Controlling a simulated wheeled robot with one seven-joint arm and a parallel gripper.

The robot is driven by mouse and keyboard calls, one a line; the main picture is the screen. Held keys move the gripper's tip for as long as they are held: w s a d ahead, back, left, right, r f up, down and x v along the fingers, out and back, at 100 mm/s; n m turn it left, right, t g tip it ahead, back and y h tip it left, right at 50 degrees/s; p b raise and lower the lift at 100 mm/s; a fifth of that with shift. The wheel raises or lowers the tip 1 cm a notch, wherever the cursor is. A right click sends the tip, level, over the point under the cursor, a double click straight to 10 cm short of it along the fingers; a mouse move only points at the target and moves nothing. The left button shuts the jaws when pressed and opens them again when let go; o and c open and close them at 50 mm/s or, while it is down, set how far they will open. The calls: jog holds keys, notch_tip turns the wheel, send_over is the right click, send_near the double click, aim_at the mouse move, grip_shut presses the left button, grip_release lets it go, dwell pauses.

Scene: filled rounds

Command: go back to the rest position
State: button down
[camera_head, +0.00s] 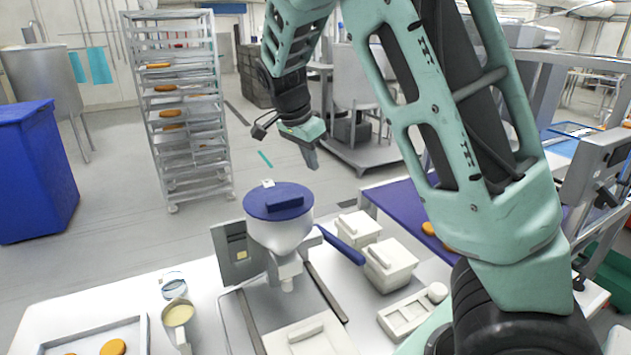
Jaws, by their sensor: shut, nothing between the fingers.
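My gripper (312,160) hangs in the air at the end of my green arm, above and slightly right of the hopper's blue lid. It points down, its fingers are together and nothing is held. The white hopper (280,236) stands on the white table with its round blue lid (281,203) on top. There is a clear gap between my gripper and the lid in the picture.
On the white table (100,300) are a metal tray (146,335) with orange rounds, a pan of pale filling (179,314) and white lidded tubs (391,265). A blue conveyor (398,198) lies right. A rack (183,110) and blue bin (36,170) stand behind left.

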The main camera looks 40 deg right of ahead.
jog(key=shift+v, duration=1.2)
jog(key=shift+w, duration=0.1)
jog(key=s+a+f+n+y+b, duration=0.25)
jog(key=s+a+f+n, duration=0.3)
jog(key=a, duration=0.35)
jog(key=s+a+f+n+y+b, duration=0.1)
jog(key=s+a+f+n+b, duration=0.35)
jog(key=a, duration=0.45)
jog(key=s+a+f+n+b, duration=0.1)
jog(key=s+a+f+n, duration=0.2)
jog(key=s+a+n, duration=0.2)
jog(key=s+a+f+n+b, duration=0.1)
jog(key=s+a+f+n, duration=0.3)
jog(key=s+n, duration=0.6)
jog(key=s+y, duration=0.1)
jog(key=s, duration=0.3)
jog(key=shift+a+f+n+b, duration=0.3)
jog(key=shift+a+b, duration=0.1)
